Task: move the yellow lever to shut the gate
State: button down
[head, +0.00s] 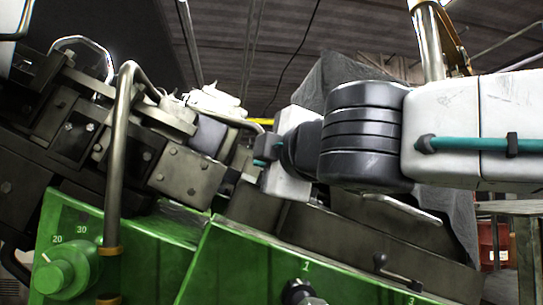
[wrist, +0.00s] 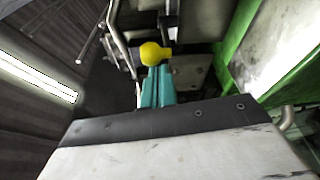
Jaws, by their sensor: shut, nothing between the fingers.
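The yellow lever's round knob (wrist: 154,54) shows in the wrist view at upper middle, right at the tips of my gripper (wrist: 156,76). The two teal fingers are together with nothing between them. I cannot tell whether they touch the knob. In the head view my gripper (head: 262,162) reaches in from the right to the machine's dark metal parts, its fingers partly hidden. A thin yellow strip (head: 264,122) shows just above it; I cannot tell whether it belongs to the lever. I cannot make out the gate in either view.
The green machine body (head: 235,265) fills the lower part of the head view, with a green dial (head: 62,272) at left. A bent metal pipe (head: 117,160) stands in front of dark blocks (head: 185,175). A green panel edge (wrist: 237,38) lies right in the wrist view.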

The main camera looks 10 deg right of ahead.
jog(key=shift+d+f, duration=0.1)
jog(key=shift+d, duration=0.2)
jog(key=shift+s+d+f, duration=0.1)
dwell(0.4)
